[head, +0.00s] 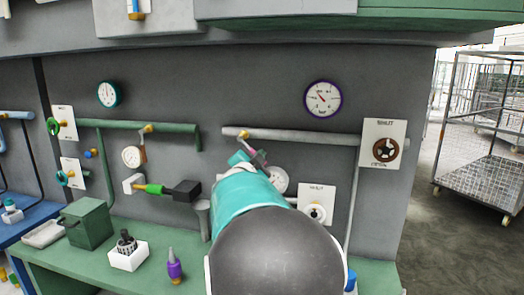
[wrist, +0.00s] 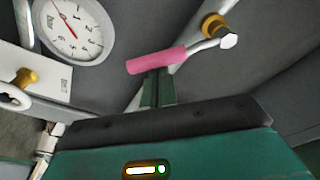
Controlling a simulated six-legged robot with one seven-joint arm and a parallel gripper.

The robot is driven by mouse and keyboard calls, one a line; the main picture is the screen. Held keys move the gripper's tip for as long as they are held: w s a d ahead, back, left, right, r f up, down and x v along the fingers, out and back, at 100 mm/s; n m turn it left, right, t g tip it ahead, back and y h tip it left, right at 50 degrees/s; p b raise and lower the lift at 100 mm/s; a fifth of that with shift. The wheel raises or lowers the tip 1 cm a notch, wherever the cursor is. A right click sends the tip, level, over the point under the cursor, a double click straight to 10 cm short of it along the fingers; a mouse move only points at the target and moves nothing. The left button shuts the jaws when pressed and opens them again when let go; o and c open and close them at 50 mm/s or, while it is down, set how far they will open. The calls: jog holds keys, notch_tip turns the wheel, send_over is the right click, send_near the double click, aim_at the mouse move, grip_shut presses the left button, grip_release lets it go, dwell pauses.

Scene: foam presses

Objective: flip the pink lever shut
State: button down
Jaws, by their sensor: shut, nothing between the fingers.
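The pink lever (wrist: 158,60) shows in the wrist view as a pink sleeve on a pale metal handle, slanting up right toward a brass fitting (wrist: 213,24) with a pale hex end. My gripper (wrist: 157,76) is shut and empty. Its dark green fingertips are just below the pink sleeve and overlap it in the picture; I cannot tell whether they touch it. In the head view the brass valve (head: 243,134) sits on the grey pipe (head: 300,136), and my teal arm hides much of the area below it.
A white dial gauge (wrist: 72,28) is left of the lever, with a white plate and brass knob (wrist: 25,78) lower left. In the head view a purple-rimmed gauge (head: 323,98) and a brown handwheel (head: 385,150) are to the right. The green bench (head: 205,265) holds several items.

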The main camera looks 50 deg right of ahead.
jog(key=w+a+f+m+g, duration=0.1)
jog(key=w+a+f+m, duration=0.1)
jog(key=m, duration=0.6)
jog(key=w+f, duration=0.1)
jog(key=w, duration=0.1)
jog(key=shift+w+f+m+y, duration=0.3)
jog(key=shift+w+f, duration=0.1)
jog(key=shift+w+a, duration=0.1)
